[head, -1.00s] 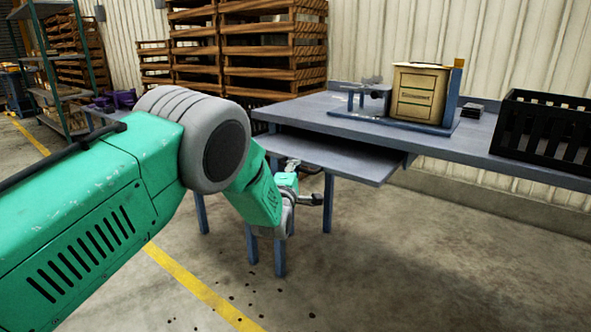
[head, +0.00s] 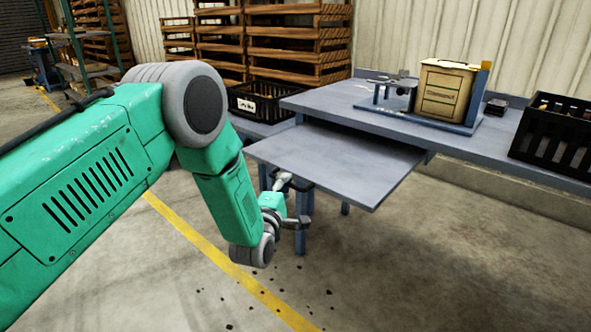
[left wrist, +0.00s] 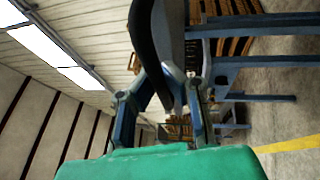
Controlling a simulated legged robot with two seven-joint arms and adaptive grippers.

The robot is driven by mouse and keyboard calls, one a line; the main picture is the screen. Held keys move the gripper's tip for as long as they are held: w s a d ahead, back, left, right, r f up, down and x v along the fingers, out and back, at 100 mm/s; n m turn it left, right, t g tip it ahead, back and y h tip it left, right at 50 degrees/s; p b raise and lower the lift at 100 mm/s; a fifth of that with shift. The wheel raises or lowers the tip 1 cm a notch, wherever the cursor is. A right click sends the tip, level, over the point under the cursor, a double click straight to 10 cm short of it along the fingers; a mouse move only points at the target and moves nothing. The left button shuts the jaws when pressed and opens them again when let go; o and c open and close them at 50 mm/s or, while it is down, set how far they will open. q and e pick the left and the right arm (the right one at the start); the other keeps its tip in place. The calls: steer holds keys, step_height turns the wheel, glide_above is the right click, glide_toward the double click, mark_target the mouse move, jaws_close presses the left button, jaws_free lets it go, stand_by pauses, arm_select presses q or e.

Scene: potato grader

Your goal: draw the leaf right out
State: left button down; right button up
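The leaf (head: 335,165) is a flat grey-blue panel standing out from under the table top. Its front edge faces me; its back part is hidden under the top. My left gripper (head: 290,186) is at the leaf's front edge, just below it and left of its middle. In the left wrist view a dark curved handle (left wrist: 145,35) runs down between the fingers of my left gripper (left wrist: 165,85), beside the leaf's edge (left wrist: 173,35). The fingers look closed around the handle; the exact contact is partly hidden. My right gripper is not in view.
The table top (head: 345,100) carries a cream box (head: 445,90) on a blue stand and a black crate (head: 555,140). Another black crate (head: 258,104) stands behind, near stacked wooden crates (head: 300,45). The concrete floor in front is open, with a yellow line (head: 215,255).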

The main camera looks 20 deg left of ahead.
arm_select(q)
steer(key=shift+s+a+f, duration=0.25)
steer(key=shift+s+f, duration=0.15)
steer(key=shift+s, duration=0.3)
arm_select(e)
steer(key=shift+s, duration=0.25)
arm_select(q)
steer(key=c, duration=1.6)
jaws_free()
steer(key=shift+s+a+r, duration=0.1)
steer(key=shift+s+a, duration=0.05)
steer(key=shift+a+r, duration=0.1)
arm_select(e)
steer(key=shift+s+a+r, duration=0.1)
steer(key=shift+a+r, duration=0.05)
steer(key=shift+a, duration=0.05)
arm_select(q)
steer(key=s+f, duration=0.2)
steer(key=s, duration=0.9)
steer(key=shift+s+d, duration=0.3)
steer(key=shift+s, duration=0.05)
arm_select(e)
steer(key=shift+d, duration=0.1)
arm_select(q)
steer(key=shift+f, duration=0.1)
